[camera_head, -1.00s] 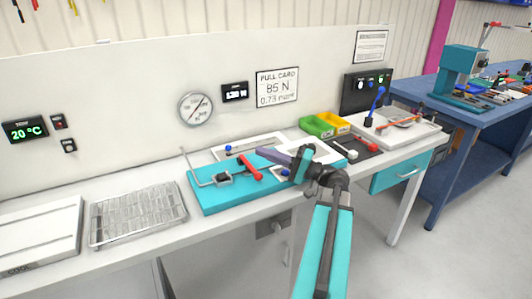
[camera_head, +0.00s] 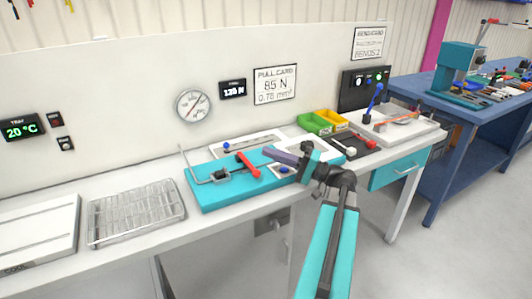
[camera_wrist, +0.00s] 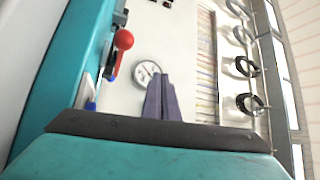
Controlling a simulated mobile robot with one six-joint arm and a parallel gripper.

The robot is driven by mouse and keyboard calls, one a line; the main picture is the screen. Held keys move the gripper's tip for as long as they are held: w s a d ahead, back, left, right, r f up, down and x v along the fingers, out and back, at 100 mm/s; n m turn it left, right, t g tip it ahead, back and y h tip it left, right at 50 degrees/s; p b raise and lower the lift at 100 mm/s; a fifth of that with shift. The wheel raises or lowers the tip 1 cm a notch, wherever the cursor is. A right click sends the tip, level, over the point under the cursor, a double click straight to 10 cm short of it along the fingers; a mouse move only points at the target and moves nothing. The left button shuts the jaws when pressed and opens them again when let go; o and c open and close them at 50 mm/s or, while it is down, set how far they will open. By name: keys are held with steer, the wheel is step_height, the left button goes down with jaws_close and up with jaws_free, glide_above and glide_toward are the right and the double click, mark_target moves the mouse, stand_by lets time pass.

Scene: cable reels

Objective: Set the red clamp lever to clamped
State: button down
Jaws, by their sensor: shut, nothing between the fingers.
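The red clamp lever (camera_head: 249,166) is on the turquoise fixture base (camera_head: 213,199) on the bench. It slants across the base, beside a metal clamp and thin rod (camera_head: 200,178). My gripper (camera_head: 267,151) is shut and empty, its purple fingers pointing left, close to the right of the lever in the picture. I cannot tell whether they touch it. In the wrist view the shut fingers (camera_wrist: 158,80) point up the picture. A red rounded handle end (camera_wrist: 123,40), seemingly the lever's, is to their upper left, apart from them in the picture.
A wire rack (camera_head: 135,214) stands left of the fixture. Green (camera_head: 314,124) and yellow (camera_head: 335,118) bins are behind on the right, near a dark mat (camera_head: 362,148). A round gauge (camera_head: 194,106) hangs on the back panel. Bare bench lies in front of the rack.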

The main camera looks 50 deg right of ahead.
steer(key=b+v, duration=0.1)
steer(key=v, duration=1)
steer(key=shift+s, duration=0.1)
stand_by(0.4)
